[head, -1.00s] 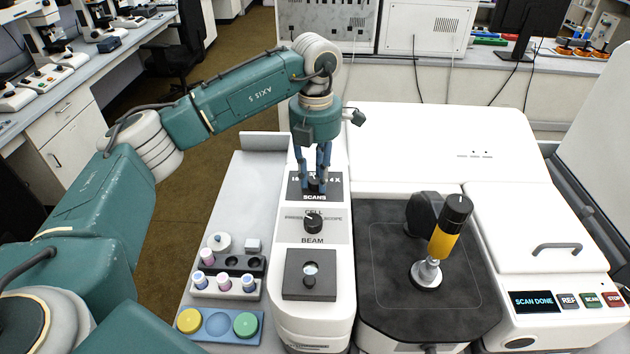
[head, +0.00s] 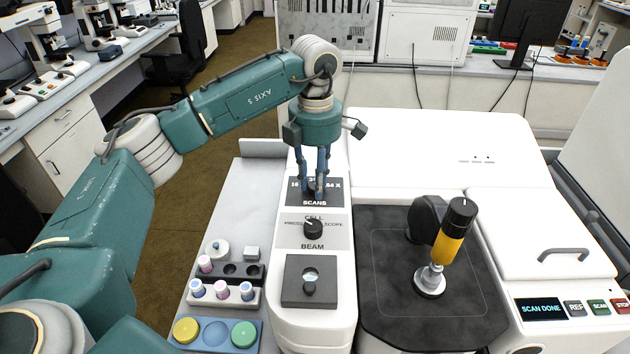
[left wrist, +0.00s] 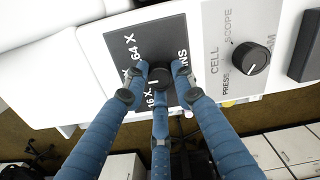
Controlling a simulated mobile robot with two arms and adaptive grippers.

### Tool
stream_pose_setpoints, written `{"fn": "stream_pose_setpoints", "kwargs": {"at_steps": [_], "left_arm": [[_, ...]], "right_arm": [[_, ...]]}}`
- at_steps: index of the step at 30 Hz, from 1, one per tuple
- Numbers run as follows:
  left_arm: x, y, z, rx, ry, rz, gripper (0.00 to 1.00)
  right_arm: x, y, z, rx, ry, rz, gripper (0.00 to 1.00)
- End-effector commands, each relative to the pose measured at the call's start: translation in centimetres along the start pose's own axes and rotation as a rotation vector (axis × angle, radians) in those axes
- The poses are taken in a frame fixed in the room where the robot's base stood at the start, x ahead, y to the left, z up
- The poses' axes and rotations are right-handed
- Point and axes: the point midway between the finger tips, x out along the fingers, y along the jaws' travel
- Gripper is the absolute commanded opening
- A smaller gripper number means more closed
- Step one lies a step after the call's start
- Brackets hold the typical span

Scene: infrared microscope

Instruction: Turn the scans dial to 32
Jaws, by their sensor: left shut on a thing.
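The scans dial (left wrist: 160,78) is a black knob on a dark plate marked SCANS (head: 320,203). My left gripper (head: 316,186) points down over the plate, its blue fingers closed around the dial. In the left wrist view the fingers (left wrist: 158,85) surround the knob, and a white pointer line shows on its top. Labels 16 X and 64 X show on the plate; the label between them is largely hidden by a finger. I cannot tell exactly which label the pointer meets. My right gripper is not in view.
The beam dial (head: 313,229) sits just in front of the scans plate, with a sample plate (head: 309,282) nearer. A yellow-and-black press (head: 447,245) stands to the right. Vial racks (head: 224,292) and a blue tray (head: 216,346) lie left. A screen (head: 541,309) reads SCAN DONE.

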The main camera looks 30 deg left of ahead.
Motion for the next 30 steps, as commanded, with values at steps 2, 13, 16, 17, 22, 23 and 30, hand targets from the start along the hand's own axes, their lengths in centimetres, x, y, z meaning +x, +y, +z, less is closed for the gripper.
{"fn": "stream_pose_setpoints", "kwargs": {"at_steps": [2, 13, 16, 17, 22, 23, 30], "left_arm": [[-0.5, 0.2, 0.3, -0.002, -0.012, 0.008, 0.00], [-0.3, 0.1, 0.2, -0.002, -0.007, 0.004, 0.45], [-0.2, 0.1, 0.1, -0.002, -0.005, 0.003, 0.45], [-0.2, 0.1, 0.1, -0.002, -0.005, 0.003, 0.45], [-1.5, 0.1, 0.2, -0.001, -0.006, 0.003, 0.45], [-2.0, 0.1, 0.2, -0.001, -0.007, 0.003, 0.45], [-7.1, 0.1, 0.2, -0.001, -0.008, 0.005, 0.45]], "right_arm": [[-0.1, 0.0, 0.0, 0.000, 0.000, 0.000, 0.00], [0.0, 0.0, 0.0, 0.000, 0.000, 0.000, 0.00], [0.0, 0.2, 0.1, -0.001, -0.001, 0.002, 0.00], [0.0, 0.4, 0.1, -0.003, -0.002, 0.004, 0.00], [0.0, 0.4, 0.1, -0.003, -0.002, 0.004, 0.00], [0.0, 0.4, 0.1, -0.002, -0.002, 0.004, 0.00], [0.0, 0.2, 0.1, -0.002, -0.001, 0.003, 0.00]]}}
